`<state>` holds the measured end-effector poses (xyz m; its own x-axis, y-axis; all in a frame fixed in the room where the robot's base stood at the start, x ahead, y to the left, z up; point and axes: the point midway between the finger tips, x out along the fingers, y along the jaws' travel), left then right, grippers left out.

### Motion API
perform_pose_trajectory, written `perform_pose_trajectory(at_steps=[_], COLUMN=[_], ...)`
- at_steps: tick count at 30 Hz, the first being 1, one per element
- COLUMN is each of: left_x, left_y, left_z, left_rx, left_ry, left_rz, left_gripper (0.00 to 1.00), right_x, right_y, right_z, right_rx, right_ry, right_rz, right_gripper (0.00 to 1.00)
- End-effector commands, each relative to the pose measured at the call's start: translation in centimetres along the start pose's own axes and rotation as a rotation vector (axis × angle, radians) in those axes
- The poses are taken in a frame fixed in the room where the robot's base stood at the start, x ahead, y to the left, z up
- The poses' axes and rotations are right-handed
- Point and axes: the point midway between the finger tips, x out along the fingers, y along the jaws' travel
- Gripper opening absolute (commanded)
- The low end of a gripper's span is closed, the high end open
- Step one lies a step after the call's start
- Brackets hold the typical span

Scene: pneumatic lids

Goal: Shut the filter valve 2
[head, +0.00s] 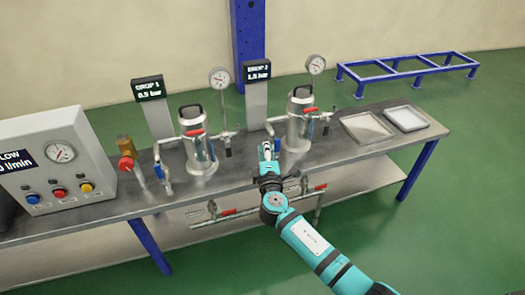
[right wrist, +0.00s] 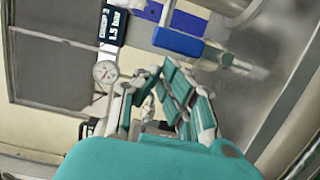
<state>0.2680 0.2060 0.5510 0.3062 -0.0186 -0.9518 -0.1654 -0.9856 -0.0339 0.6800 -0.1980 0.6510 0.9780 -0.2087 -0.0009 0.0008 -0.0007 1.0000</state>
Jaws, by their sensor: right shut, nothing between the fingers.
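My right gripper (right wrist: 155,100) is shut and empty. My left gripper is not in view.
The group 1 filter (head: 200,155) stands to the left, with a blue-handled valve (head: 166,186) beside it. A control panel (head: 55,165) fills the bench's left end. Two trays (head: 367,128) (head: 407,118) lie right. Red-handled valves (head: 228,212) sit on the lower pipe before the bench.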

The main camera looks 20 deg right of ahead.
Motion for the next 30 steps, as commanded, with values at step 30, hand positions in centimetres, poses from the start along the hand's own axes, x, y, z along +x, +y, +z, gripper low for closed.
perform_pose_trajectory(at_steps=[30], left_x=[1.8], left_y=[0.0], left_z=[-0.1], left_rx=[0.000], left_ry=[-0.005], left_rz=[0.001], left_gripper=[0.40], right_x=[0.2], right_y=[0.6], right_z=[0.9], right_rx=[0.130], right_ry=[-0.001], right_rz=[-0.032], right_gripper=[0.00])
